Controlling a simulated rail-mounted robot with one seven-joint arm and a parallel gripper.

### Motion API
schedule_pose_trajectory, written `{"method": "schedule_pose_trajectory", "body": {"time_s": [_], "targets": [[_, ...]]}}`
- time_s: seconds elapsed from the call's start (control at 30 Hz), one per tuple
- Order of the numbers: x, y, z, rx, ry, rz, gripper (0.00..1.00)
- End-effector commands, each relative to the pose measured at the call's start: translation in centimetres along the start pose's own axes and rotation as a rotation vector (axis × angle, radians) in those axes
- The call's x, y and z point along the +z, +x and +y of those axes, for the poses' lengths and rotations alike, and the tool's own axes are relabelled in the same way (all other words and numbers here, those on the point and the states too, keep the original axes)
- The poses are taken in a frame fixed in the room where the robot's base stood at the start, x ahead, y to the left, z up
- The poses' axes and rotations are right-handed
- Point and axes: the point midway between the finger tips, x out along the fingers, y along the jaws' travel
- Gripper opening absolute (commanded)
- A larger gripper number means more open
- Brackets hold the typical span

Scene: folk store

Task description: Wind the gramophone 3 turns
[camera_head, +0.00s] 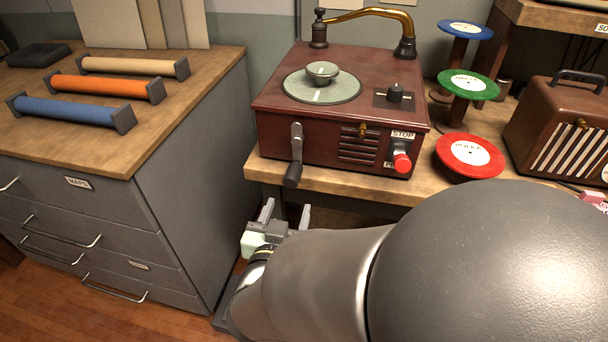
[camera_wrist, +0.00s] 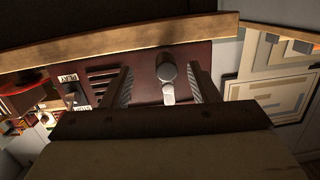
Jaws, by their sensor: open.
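The gramophone (camera_head: 278,104) is a dark red wooden box on a wooden table, with a green turntable and a brass tone arm on top. Its crank (camera_head: 296,143) is on the front face at the left, with the dark handle hanging down at the table's front edge. My gripper (camera_head: 286,213) is open, below and in front of the crank. In the wrist view my gripper (camera_wrist: 160,88) has one finger on each side of the crank (camera_wrist: 167,75), with gaps between them. Whether the handle is within the depth of the fingers I cannot tell.
A red STOP/PLAY knob (camera_head: 402,162) is on the gramophone's front at the right. Red (camera_head: 469,156), green (camera_head: 468,85) and blue (camera_head: 466,30) records stand to the right. A brown radio (camera_head: 562,130) is farther right. A grey drawer cabinet (camera_head: 190,170) stands to the left, near my gripper.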

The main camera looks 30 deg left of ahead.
Motion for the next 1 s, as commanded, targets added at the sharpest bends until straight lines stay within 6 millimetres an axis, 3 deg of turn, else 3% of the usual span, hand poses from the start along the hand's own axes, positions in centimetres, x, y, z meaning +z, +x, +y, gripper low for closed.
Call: {"method": "schedule_pose_trajectory", "body": {"time_s": [0.1,0.27,1.0], "targets": [[-0.8,-2.1,-1.0,0.028,-0.034,0.082,0.55],[-1.2,-2.5,-1.0,0.048,-0.046,0.119,0.55],[-2.2,5.8,-0.6,0.049,-0.044,0.119,0.55]]}}
